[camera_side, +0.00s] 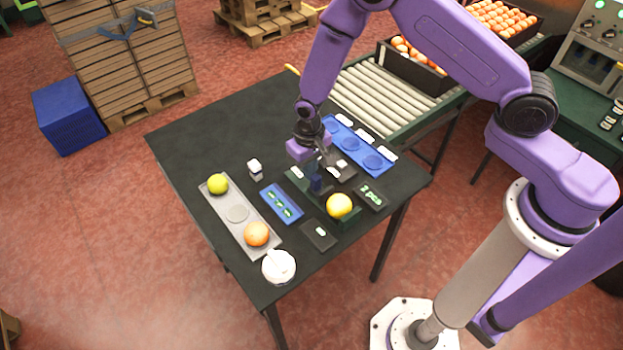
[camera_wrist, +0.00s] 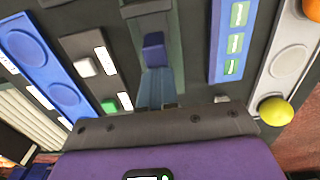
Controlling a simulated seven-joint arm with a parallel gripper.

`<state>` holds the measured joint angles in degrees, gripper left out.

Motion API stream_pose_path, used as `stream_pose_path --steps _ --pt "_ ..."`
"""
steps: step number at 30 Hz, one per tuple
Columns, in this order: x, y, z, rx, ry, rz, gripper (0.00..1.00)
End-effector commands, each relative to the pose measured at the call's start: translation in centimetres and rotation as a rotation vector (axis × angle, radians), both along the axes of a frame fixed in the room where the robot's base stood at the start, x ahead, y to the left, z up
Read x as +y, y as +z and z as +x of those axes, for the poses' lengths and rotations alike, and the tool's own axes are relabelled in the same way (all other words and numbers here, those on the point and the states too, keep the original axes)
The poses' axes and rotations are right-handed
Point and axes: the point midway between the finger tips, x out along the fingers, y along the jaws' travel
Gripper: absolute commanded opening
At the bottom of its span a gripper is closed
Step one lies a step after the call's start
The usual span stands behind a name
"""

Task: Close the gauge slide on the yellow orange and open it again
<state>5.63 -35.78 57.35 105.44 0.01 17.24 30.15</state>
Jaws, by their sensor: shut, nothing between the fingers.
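The yellow orange (camera_side: 339,205) rests at the near end of the dark green gauge (camera_side: 350,222). The blue handle (camera_side: 316,185) of the gauge slide stands behind the orange, with a gap between them. In the wrist view the blue handle (camera_wrist: 153,50) is upright on the gauge track. My gripper (camera_side: 322,163) is shut and empty, over the far part of the gauge behind the handle. Whether it touches the handle I cannot tell.
A grey tray (camera_side: 237,213) on the left holds a yellow-green fruit (camera_side: 218,184) and an orange (camera_side: 256,234). A blue panel (camera_side: 281,204) lies between tray and gauge. A blue tray (camera_side: 352,146) with round recesses is behind. A white round container (camera_side: 278,266) stands near the front corner.

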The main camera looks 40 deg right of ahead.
Motion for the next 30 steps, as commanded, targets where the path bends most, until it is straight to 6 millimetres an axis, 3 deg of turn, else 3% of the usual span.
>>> stream_pose_path --steps 30 --pt "0.1 0.0 -1.5 0.001 0.001 0.000 0.00"
